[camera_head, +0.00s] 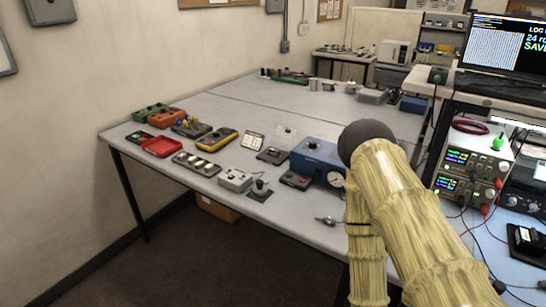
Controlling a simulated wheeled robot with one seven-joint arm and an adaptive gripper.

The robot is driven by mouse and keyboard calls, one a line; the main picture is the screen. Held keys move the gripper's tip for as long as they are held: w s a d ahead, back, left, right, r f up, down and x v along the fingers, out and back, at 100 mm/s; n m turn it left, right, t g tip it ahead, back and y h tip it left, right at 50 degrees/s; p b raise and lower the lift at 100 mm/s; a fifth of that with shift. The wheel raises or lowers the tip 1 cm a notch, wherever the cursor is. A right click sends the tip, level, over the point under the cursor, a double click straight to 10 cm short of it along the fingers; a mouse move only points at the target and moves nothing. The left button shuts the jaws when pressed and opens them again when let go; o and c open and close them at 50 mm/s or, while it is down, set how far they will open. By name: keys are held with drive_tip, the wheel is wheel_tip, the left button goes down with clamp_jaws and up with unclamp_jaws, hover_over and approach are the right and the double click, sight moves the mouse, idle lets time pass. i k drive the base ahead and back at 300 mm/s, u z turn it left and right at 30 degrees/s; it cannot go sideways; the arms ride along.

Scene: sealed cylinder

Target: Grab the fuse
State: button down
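I cannot pick out the fuse for certain; the items on the long grey table (225,106) are small at this distance. A small grey and dark piece (326,221) lies near the table's front edge, just left of my arm; I cannot tell what it is. My arm, in a pale yellow sleeve with a dark round joint, rises at the right and covers part of the table. My gripper does not show.
A red tray (161,147), a yellow meter (216,139), a grey box (235,179) and a blue device with a gauge (316,157) stand along the table. Power supplies (467,160) and a monitor (508,50) are at right. The table's middle back is clear.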

sight(275, 152)
drive_tip(key=u, duration=0.5)
drive_tip(key=k, duration=0.65)
drive_tip(key=u, duration=1)
drive_tip(key=i, duration=2.5)
drive_tip(key=z, duration=1.5)
drive_tip(key=i, duration=0.8)
drive_tip(key=z, duration=0.8)
